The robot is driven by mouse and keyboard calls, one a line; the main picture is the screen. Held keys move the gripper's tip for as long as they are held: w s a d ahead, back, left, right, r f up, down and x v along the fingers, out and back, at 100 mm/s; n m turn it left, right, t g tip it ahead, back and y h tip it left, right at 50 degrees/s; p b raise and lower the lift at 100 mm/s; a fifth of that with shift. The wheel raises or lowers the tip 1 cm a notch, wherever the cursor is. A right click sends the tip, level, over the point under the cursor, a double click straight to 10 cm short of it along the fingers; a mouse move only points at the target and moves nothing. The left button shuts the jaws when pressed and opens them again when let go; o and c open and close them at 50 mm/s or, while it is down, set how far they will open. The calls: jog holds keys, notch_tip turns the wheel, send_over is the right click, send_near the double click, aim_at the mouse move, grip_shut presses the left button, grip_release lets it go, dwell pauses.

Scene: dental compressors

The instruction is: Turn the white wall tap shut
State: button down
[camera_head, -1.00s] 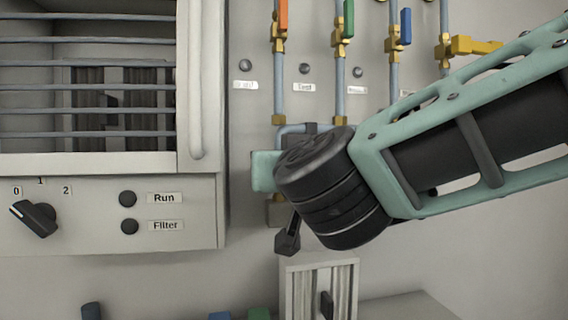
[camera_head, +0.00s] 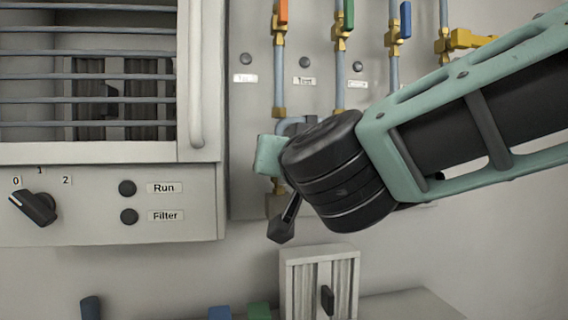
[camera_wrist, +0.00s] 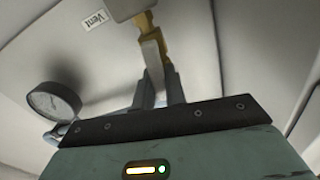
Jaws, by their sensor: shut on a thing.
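The white tap handle (camera_wrist: 151,60) shows in the wrist view as a pale lever on a brass valve (camera_wrist: 147,24), near a label reading "Vent". My gripper (camera_wrist: 159,78) is shut on this handle, with one dark finger on each side of it. In the head view my wrist and the teal gripper body (camera_head: 270,155) are in front of the lower wall panel. They hide the white tap and the fingertips there. How far the handle is turned is hard to tell.
Taps with orange (camera_head: 282,12), green (camera_head: 349,14), blue (camera_head: 405,20) and yellow (camera_head: 472,40) handles are above my arm. A barred cabinet (camera_head: 199,80) with a black knob (camera_head: 34,207) is left. A round gauge (camera_wrist: 53,101) is beside my gripper.

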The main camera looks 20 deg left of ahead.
jog(key=shift+w+d+f+m+b, duration=0.25)
jog(key=shift+d+f+m+b, duration=0.25)
jog(key=shift+m+b, duration=1.9)
jog(key=shift+w+d+f+m+b, duration=0.25)
jog(key=shift+f+m+b, duration=0.4)
jog(key=shift+m+b, duration=1.7)
jog(key=shift+w+d+f+m+b, duration=0.2)
jog(key=shift+d+f+m+b, duration=0.35)
jog(key=shift+m+b, duration=1.85)
jog(key=shift+a+m+p, duration=0.15)
jog(key=shift+m+p, duration=0.7)
jog(key=shift+m, duration=0.1)
jog(key=c, duration=1.4)
grip_release()
jog(key=shift+c, duration=0.2)
